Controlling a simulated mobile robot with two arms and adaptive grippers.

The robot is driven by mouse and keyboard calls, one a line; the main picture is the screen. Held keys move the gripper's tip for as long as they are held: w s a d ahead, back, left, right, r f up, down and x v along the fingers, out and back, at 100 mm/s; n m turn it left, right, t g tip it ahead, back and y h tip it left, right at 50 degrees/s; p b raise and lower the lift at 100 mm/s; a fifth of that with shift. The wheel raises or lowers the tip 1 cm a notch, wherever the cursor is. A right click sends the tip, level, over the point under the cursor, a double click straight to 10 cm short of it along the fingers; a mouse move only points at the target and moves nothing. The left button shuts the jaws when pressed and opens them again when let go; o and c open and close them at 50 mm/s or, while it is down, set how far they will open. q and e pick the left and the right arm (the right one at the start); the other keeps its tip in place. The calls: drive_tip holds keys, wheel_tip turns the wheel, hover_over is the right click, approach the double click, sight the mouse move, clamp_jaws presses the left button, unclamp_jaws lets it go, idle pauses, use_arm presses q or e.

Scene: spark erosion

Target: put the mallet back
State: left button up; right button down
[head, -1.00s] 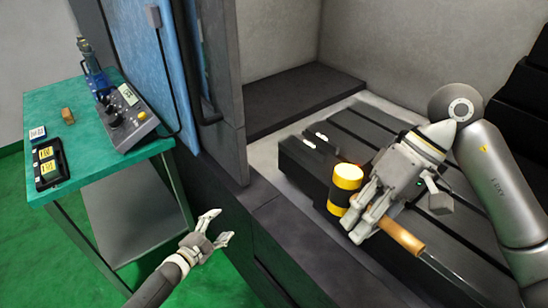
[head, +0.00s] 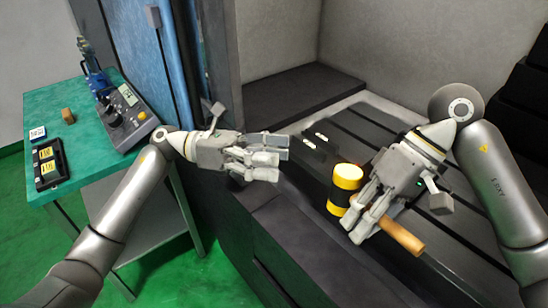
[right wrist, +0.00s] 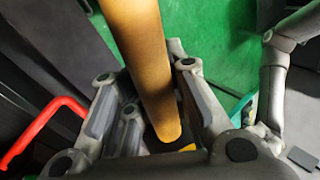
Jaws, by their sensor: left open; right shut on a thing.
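The mallet has a yellow and black head (head: 345,188) and a wooden handle (head: 406,238). My right gripper (head: 358,222) is shut on the mallet in the head view, over the front edge of the machine's slotted table. Its fingers hide the part between head and handle. The handle (right wrist: 145,65) also passes between the fingers in the right wrist view. I cannot tell whether the mallet touches the table. My left gripper (head: 280,158) is open and empty, pointing right, to the left of the mallet and in front of the machine's opening.
The dark slotted table (head: 365,125) fills the machine's tank. A red bar (right wrist: 45,125) shows in the right wrist view.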

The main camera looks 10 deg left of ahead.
sight(341, 169)
use_arm(q)
drive_tip(key=shift+m+g+y, duration=0.3)
drive_tip(key=shift+m, duration=0.4)
drive_tip(key=d, duration=0.4)
drive_tip(key=s+d, duration=0.1)
drive_tip(key=d, duration=0.7)
drive_tip(key=shift+s+d+r, duration=0.15)
drive_tip(key=shift+s+d, duration=0.15)
drive_tip(key=c, duration=1.4)
use_arm(e)
drive_tip(key=c, duration=1.1)
unclamp_jaws()
